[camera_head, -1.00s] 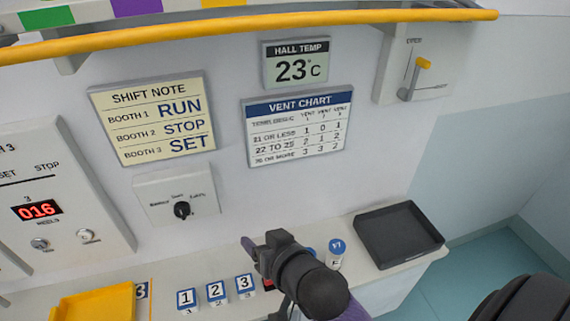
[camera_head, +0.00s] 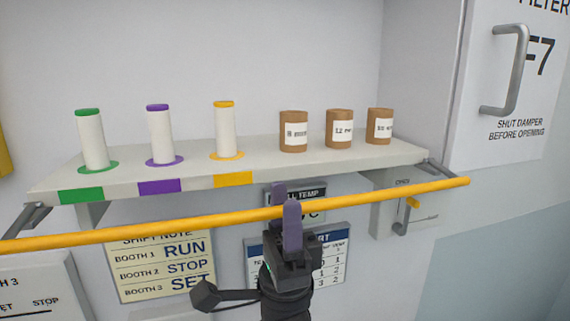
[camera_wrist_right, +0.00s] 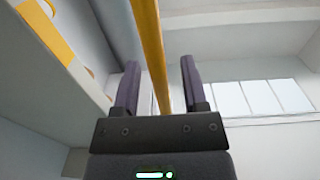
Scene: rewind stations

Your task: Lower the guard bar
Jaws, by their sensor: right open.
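The yellow guard bar (camera_head: 120,233) runs across the front of the shelf in the head view, held at its ends by grey brackets. My right gripper (camera_head: 285,205) is raised to the bar near its middle, with its purple fingers pointing up. In the right wrist view the guard bar (camera_wrist_right: 152,50) passes between the two open fingers of my right gripper (camera_wrist_right: 160,85). The bar lies nearer the left finger, and I cannot tell whether it touches. My left gripper is not in view.
The shelf (camera_head: 110,185) holds green, purple and yellow-capped white rolls and several brown labelled containers. A grey bracket (camera_head: 437,168) sits at its right end. Below are a shift note (camera_head: 160,265), a partly hidden vent chart (camera_head: 330,262) and a lever (camera_head: 403,225). A filter door (camera_head: 515,90) stands at right.

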